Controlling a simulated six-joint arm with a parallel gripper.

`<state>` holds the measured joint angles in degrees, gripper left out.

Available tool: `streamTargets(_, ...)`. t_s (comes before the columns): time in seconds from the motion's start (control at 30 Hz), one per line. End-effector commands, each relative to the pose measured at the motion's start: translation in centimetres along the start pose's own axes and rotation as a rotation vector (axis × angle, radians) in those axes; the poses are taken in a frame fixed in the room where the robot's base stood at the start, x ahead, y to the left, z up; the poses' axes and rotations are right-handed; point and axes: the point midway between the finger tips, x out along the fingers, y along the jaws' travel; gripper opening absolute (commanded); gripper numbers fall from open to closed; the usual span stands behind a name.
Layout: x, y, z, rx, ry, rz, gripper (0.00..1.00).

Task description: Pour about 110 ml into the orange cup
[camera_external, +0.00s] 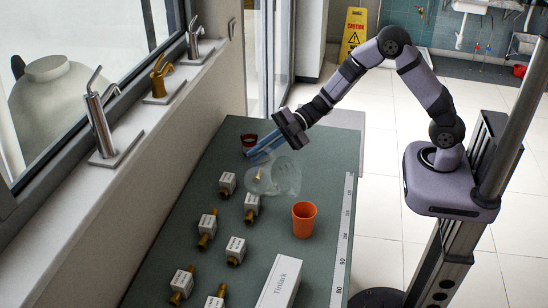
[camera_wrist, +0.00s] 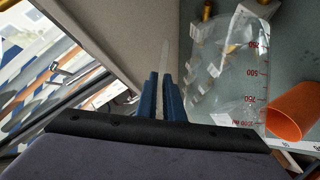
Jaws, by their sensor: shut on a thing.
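The orange cup (camera_external: 304,220) stands upright on the green table, near its right edge. It also shows at the right of the wrist view (camera_wrist: 298,113). A clear measuring jug (camera_external: 276,178) with red volume marks hangs from my gripper (camera_external: 262,152), beyond the cup and to its left. The jug looks tilted. In the wrist view the jug (camera_wrist: 228,75) is right of my gripper's blue fingers (camera_wrist: 164,95), which are shut on a thin pale part that looks like its handle. I cannot make out the liquid level or anything in the cup.
Several brass fittings with white blocks (camera_external: 227,183) stand on the left of the table (camera_external: 325,150). A white box (camera_external: 280,283) lies at the front. A dark red round item (camera_external: 249,140) is behind the jug. A printed scale (camera_external: 343,240) runs along the right edge.

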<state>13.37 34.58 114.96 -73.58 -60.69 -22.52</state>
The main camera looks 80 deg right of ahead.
Motion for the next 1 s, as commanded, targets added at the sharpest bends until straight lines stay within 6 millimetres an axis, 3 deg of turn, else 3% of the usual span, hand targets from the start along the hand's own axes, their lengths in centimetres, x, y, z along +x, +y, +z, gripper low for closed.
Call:
streamTargets(0.53,0.2,0.7,0.6,0.086,0.009,-0.036,0.0)
streamTargets(1.0,1.2,1.7,3.2,0.309,0.03,-0.132,0.0)
